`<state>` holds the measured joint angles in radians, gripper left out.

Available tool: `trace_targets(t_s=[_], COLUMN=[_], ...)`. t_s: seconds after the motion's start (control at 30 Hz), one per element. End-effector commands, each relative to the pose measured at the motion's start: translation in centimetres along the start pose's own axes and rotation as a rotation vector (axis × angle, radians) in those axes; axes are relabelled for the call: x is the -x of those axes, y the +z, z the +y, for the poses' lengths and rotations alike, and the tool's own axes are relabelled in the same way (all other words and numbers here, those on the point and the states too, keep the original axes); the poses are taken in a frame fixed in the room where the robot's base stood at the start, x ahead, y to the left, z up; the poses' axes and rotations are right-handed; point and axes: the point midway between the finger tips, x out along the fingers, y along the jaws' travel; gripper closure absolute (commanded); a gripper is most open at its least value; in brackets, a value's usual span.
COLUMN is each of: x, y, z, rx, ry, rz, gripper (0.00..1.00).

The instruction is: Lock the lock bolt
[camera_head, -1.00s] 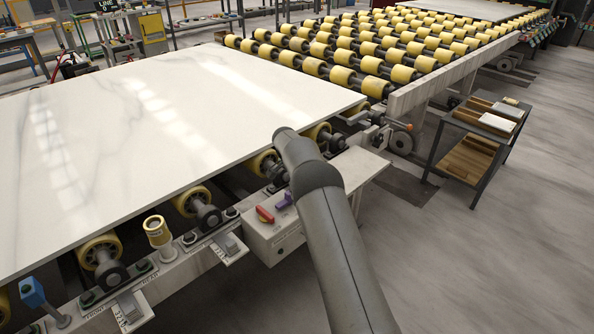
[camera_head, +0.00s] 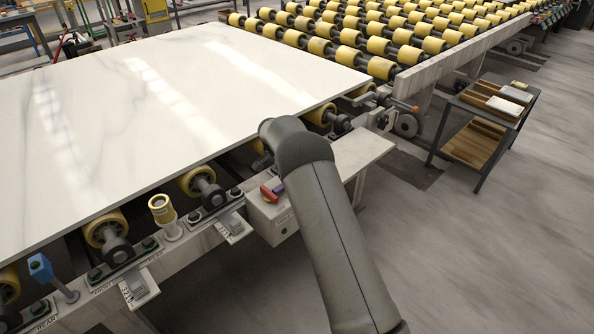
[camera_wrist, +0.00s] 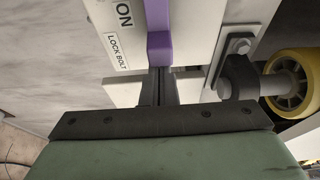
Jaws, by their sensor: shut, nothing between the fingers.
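The purple lock-bolt handle (camera_wrist: 159,48) stands out from a pale panel (camera_wrist: 108,88) in the wrist view, beside a label reading "LOCK BOLT" (camera_wrist: 117,51). My gripper (camera_wrist: 159,74) has its two dark fingers together, with their tips at the near end of the handle. I cannot tell whether they touch it. In the head view, the control box (camera_head: 268,228) sits on the frame edge below the slab, with a red handle (camera_head: 268,193) on top.
A white marble slab (camera_head: 130,110) lies on yellow rollers just above the box. In the wrist view, a bracket (camera_wrist: 237,62) and a yellow roller (camera_wrist: 292,82) are close on the right. A cart (camera_head: 485,122) stands at the right, with open floor around it.

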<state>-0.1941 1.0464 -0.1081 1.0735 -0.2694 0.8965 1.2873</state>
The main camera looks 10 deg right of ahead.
Motion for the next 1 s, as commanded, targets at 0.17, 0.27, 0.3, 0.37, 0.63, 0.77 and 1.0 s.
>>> trace_targets(t_s=[0.17, 0.27, 0.3, 0.37, 0.63, 0.77, 1.0], x=[0.4, 0.4, 0.4, 0.4, -0.2, -1.1, 4.4], y=[1.4, 1.4, 1.5, 1.5, 0.3, -2.1, -2.5], z=[0.1, 0.1, 0.1, 0.1, 0.1, 0.1, -0.1], rx=[-0.001, -0.001, -0.001, 0.0, -0.002, -0.005, 0.0], ry=[0.0, 0.001, 0.001, 0.002, 0.001, 0.0, -0.005], rz=[-0.001, -0.002, -0.002, -0.003, -0.002, 0.001, 0.003], gripper=[1.0, 1.0, 1.0, 1.0, 1.0, 1.0, 1.0])
